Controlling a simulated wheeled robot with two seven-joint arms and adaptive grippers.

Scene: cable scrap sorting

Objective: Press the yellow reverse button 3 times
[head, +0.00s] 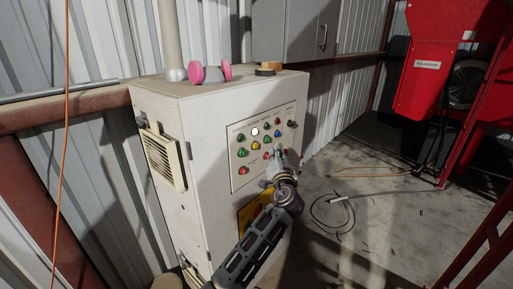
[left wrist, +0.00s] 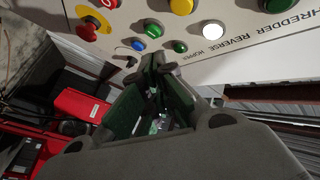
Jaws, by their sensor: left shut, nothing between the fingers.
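The yellow button (head: 255,145) is on the control panel of the white cabinet, just below a lit white button (head: 254,132). In the left wrist view the yellow button (left wrist: 181,6) is at the top edge, partly cut off, above the lit white button (left wrist: 213,32). My left gripper (head: 278,157) is in front of the panel's lower right part in the head view, right of and below the yellow button. In the left wrist view its fingers (left wrist: 155,62) are shut and empty, below the blue and green buttons and apart from the yellow one. My right gripper is not in view.
Other green, red and blue buttons crowd the panel (head: 236,182). A red emergency stop (left wrist: 92,27) shows in the left wrist view. Pink ear muffs (head: 210,72) and a tape roll (head: 265,71) lie on the cabinet. A red machine (head: 430,75) stands at the right; cables lie on the floor.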

